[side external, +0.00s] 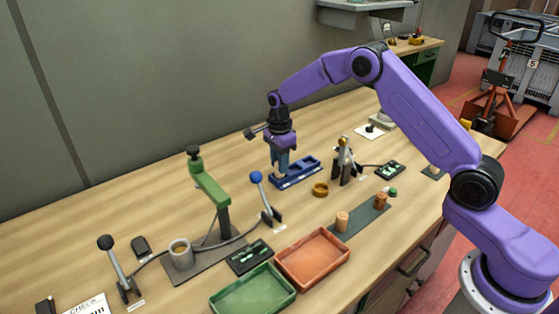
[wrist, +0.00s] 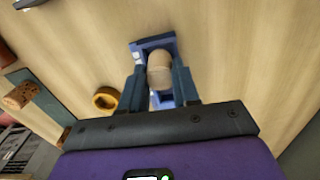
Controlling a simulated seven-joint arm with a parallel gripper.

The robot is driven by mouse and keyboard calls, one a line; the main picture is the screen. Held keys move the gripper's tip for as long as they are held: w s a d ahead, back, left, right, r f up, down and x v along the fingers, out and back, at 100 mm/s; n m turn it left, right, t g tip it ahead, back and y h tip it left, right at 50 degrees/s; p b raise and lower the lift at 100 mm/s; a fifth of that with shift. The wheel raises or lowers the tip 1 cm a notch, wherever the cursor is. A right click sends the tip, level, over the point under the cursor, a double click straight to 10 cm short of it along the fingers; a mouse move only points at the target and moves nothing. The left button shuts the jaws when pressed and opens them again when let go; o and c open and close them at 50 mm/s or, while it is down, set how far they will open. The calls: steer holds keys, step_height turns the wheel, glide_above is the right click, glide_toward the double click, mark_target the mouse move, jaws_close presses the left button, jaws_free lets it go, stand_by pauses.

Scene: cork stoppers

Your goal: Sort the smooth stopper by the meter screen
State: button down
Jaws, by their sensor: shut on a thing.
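My gripper (side external: 282,172) points down at the blue fixture (side external: 307,171) near the back of the bench. In the wrist view, my gripper (wrist: 160,78) is shut on a pale tan stopper (wrist: 159,63), with the blue fixture (wrist: 168,40) behind it. I cannot tell whether the stopper is seated in the fixture or held just above it; in the side view it is hidden. Two other cork stoppers stand on a dark green mat, one nearer (side external: 342,221) and one farther (side external: 381,199). One meter screen (side external: 250,257) lies by the green press; another (side external: 390,170) lies right of the black lever device. Their readings are too small to read.
An orange tray (side external: 335,264) and a green tray (side external: 280,301) stand at the front edge. The green press (side external: 210,186), blue-knobbed lever (side external: 257,178), black lever device (side external: 344,165) and brass ring (side external: 320,189) stand around the fixture. A mug (side external: 181,257) is at left.

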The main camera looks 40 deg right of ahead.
steer(key=shift+f, duration=0.75)
stand_by(1.0)
steer(key=c, duration=0.8)
jaws_free()
steer(key=shift+o, duration=0.2)
step_height(320, 180, up, 17)
steer(key=shift+r, duration=0.2)
